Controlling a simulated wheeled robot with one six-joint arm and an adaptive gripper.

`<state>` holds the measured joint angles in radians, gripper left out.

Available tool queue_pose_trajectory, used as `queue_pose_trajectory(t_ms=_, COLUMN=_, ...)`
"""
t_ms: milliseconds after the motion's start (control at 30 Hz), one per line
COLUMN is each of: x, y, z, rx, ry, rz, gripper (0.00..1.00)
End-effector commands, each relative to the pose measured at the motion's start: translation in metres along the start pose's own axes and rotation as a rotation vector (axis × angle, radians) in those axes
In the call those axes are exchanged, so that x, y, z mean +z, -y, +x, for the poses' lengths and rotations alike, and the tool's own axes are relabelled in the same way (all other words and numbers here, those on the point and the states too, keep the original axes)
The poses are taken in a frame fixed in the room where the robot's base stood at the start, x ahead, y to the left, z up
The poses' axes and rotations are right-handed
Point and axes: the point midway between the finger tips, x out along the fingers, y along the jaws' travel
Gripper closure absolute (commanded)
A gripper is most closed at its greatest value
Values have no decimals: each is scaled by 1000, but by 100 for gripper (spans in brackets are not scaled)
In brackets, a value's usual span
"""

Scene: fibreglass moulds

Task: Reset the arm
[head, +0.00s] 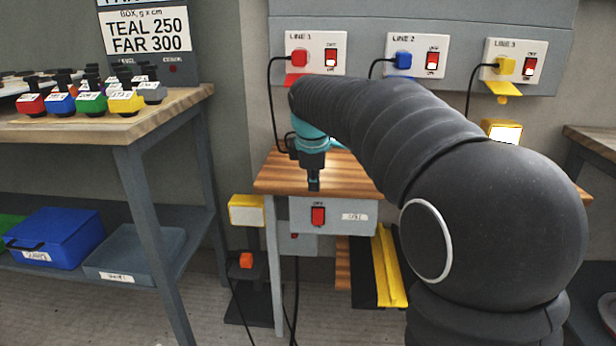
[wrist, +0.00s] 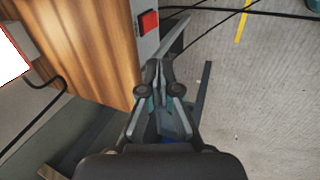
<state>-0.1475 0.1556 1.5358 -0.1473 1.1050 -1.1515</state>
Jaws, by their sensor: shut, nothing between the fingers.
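My arm, in a black ribbed cover, reaches across the right half of the head view, with a teal section near its end. My gripper (head: 314,183) points down over the front part of a small wooden-topped table (head: 345,172), above a grey box with a red switch (head: 318,216). In the wrist view my gripper (wrist: 153,68) has its fingertips together with nothing between them. It is beside the wooden table edge, close to the red switch (wrist: 148,22). Whether the fingertips touch anything is not clear.
Behind is a panel with a LINE 1 socket (head: 316,54), a LINE 2 socket (head: 418,56) and a LINE 3 socket (head: 515,63), each with a plug and cable. A left workbench (head: 150,117) holds coloured labelled items. Cables hang near the table; a yellow-black stand (head: 385,265) is below.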

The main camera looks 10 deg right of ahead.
Motion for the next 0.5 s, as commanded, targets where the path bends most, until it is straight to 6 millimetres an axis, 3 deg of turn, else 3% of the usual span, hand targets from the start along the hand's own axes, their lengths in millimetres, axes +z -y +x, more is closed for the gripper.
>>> queue_pose_trajectory(t_ms=233, x=-2, y=2, z=6, rx=1, ry=-10, rz=209, gripper=100)
queue_pose_trajectory(t_ms=333, x=-1, y=20, z=25, rx=-34, ry=-3, rz=340, gripper=100)
queue_pose_trajectory(t_ms=500, x=10, y=62, z=32, rx=-76, ry=3, rz=578, gripper=100)
